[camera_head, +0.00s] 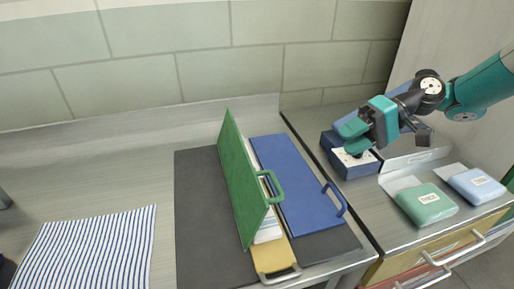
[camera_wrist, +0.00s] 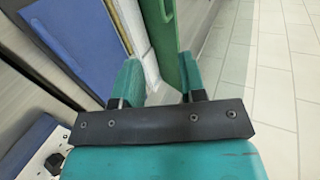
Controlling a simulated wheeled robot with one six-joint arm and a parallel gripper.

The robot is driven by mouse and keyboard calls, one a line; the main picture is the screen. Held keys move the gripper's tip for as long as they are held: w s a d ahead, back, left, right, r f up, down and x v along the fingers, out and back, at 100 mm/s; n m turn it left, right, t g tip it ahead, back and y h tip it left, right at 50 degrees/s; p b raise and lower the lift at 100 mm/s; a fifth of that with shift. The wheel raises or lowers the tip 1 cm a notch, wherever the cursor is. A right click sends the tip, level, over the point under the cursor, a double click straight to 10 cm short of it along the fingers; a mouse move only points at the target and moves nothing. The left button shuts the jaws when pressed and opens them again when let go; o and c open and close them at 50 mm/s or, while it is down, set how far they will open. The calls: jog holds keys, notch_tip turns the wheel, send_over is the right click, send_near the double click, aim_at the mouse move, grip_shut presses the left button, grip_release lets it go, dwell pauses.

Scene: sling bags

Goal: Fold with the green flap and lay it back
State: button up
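The green flap (camera_head: 240,180) stands raised, nearly on edge, with its green handle (camera_head: 279,186) on the right side. A folded white cloth (camera_head: 269,230) shows beside it above a yellow flap (camera_head: 266,257). A blue flap (camera_head: 295,180) with a blue handle (camera_head: 334,201) lies flat to the right. My gripper (camera_head: 352,138) is raised at the right, clear of the green flap and in front of a navy box. In the wrist view my gripper (camera_wrist: 160,64) has its teal fingers apart and empty; the green flap (camera_wrist: 165,35) appears beyond the gap.
The flaps lie on a dark mat (camera_head: 200,240). A blue-striped cloth (camera_head: 95,250) lies at the left. At the right are the navy box (camera_head: 356,168) with a white label, a green packet (camera_head: 425,204) and a light blue packet (camera_head: 476,186). A tiled wall stands behind.

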jog(key=shift+c, duration=0.2)
dwell(0.3)
jog(key=shift+a, duration=0.1)
jog(key=c, duration=0.4)
jog(key=shift+a+f+h, duration=0.2)
jog(key=shift+a+h, duration=0.1)
jog(key=shift+h, duration=0.2)
grip_shut()
jog(key=s+a+f+p, duration=0.1)
jog(key=s+a+f, duration=0.1)
jog(key=a, duration=0.4)
jog(key=s+a+f+h+p, duration=0.1)
jog(key=s+a+f+p, duration=0.1)
jog(key=a+f, duration=0.2)
jog(key=shift+a+f+t, duration=0.3)
jog(key=shift+a+f, duration=0.1)
jog(key=shift+a, duration=0.5)
jog(key=shift+r+h+p, duration=0.15)
jog(key=shift+h+p, duration=0.15)
jog(key=shift+s+a+r+h+p, duration=0.15)
jog(key=shift+a+r+h+p, duration=0.2)
jog(key=shift+a+p, duration=0.1)
